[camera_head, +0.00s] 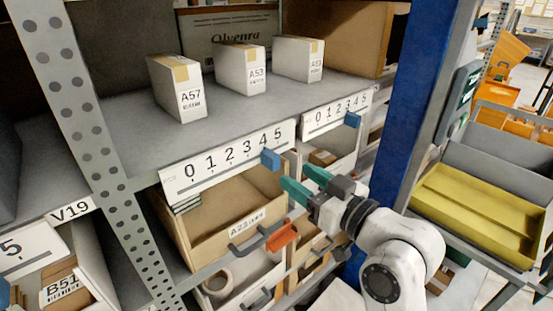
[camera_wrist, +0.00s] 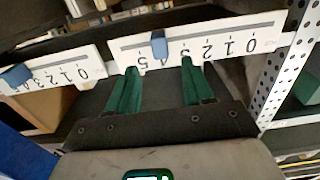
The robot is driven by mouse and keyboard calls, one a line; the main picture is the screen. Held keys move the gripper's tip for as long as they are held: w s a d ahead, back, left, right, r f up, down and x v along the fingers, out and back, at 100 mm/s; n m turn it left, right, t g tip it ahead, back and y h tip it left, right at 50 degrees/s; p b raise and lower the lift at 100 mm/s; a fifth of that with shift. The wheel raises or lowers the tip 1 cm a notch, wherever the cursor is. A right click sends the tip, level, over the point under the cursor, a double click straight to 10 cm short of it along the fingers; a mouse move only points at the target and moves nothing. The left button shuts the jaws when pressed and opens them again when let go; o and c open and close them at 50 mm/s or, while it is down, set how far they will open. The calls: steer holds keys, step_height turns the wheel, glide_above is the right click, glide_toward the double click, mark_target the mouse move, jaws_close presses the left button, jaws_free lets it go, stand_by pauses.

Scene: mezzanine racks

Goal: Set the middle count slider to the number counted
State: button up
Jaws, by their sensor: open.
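The middle count slider is a blue block (camera_head: 270,158) on a white scale strip (camera_head: 215,167) numbered 0 to 5. It stands at the high end, around 4 to 5; its exact mark is unclear. In the wrist view the scale is upside down and the slider (camera_wrist: 159,44) hides the 4. Three white boxes stand on the shelf above: one marked A57 (camera_head: 177,89), one marked A53 (camera_head: 240,68), and a third (camera_head: 298,58) with a small label. My gripper (camera_head: 296,175) has open green fingers, just in front of the slider, with a gap between; the slider lies ahead between the fingertips (camera_wrist: 159,65).
Another scale (camera_head: 325,117) with a blue slider (camera_head: 352,119) lies to the right, and part of one (camera_head: 25,247) to the lower left. A cardboard bin (camera_head: 215,230) sits below the strip. A blue post (camera_head: 412,90) stands right; a yellow tray (camera_head: 480,205) lies beyond.

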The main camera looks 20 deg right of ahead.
mark_target(277, 163)
steer(key=x, duration=0.7)
steer(key=shift+w+f+p, duration=0.1)
steer(key=shift+p, duration=0.3)
jaws_close()
steer(key=shift+a, duration=0.1)
